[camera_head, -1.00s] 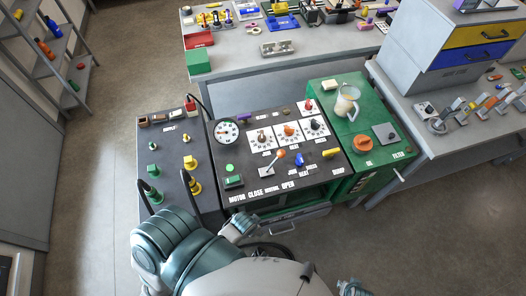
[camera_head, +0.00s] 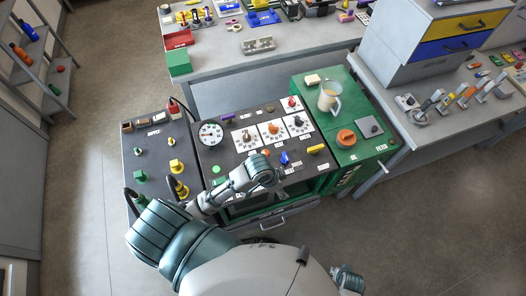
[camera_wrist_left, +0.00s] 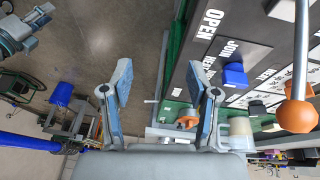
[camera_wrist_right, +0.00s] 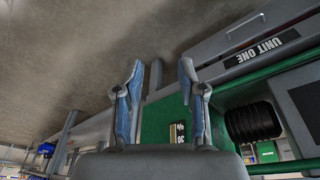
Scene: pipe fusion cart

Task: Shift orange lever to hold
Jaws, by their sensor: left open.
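The orange lever is a metal rod with an orange ball (camera_wrist_left: 298,116) at its end. It stands at the right of the left wrist view, out from the dark panel. In the head view my left gripper (camera_head: 266,172) is over the front of the panel and largely hides the lever. In the left wrist view the left gripper (camera_wrist_left: 160,78) is open and empty, with the ball to the right of its fingers, apart from them. My right gripper (camera_wrist_right: 161,75) is open and empty, facing the cart's green front. The lever's hold marking cannot be made out.
The dark panel (camera_head: 232,160) carries a round gauge (camera_head: 210,134), several dials, a blue knob (camera_wrist_left: 234,75) close to the lever and a yellow handle (camera_head: 317,149). A green top (camera_head: 330,130) with a jug (camera_head: 329,97) adjoins it. Yellow and green fittings stand left.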

